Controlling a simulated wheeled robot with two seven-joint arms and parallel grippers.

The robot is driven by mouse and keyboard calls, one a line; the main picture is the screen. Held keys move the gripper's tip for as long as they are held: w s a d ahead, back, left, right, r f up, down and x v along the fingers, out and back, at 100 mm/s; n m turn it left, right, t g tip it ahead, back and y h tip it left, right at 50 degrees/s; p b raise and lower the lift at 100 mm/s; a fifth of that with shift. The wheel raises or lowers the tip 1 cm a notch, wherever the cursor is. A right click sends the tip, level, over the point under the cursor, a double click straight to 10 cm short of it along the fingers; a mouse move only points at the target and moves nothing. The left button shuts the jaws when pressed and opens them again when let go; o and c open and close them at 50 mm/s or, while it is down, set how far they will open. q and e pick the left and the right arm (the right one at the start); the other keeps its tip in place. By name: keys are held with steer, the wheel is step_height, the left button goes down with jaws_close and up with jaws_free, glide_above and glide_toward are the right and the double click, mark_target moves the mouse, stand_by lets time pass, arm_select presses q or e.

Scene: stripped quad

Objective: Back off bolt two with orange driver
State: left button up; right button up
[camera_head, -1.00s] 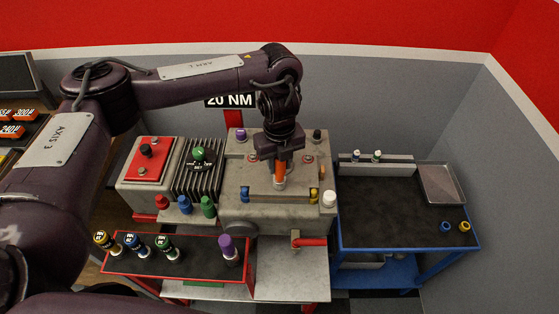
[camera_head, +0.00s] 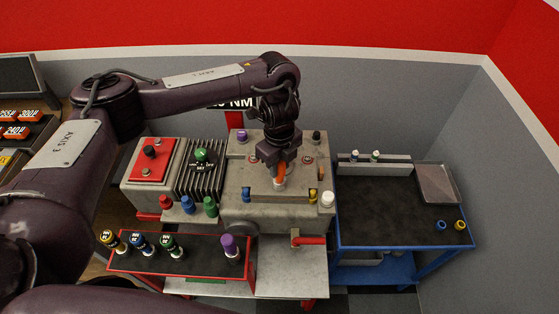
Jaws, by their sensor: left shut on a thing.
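My left gripper (camera_head: 276,162) comes down over the middle of the grey machine block. It is shut on the orange driver (camera_head: 281,169), which stands roughly upright. The driver's pale lower end (camera_head: 279,182) meets the plate on top of the grey block (camera_head: 253,206). The bolt under the driver is hidden. Small reddish-ringed bolt spots show on the block, one at the right (camera_head: 308,160); I cannot read any bolt numbers. My right gripper is not in view.
A red-edged tray (camera_head: 203,260) in front holds yellow, blue, green and purple (camera_head: 230,246) drivers. A blue bench (camera_head: 400,215) at the right has a metal tray (camera_head: 438,184) and two small rings. A red handle (camera_head: 310,241) juts from the block's front. The blue bench's middle is clear.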

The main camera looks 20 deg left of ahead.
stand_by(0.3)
arm_select(q)
steer(key=shift+r+n+p, duration=0.15)
steer(key=shift+n+p, duration=0.6)
steer(key=shift+n, duration=0.55)
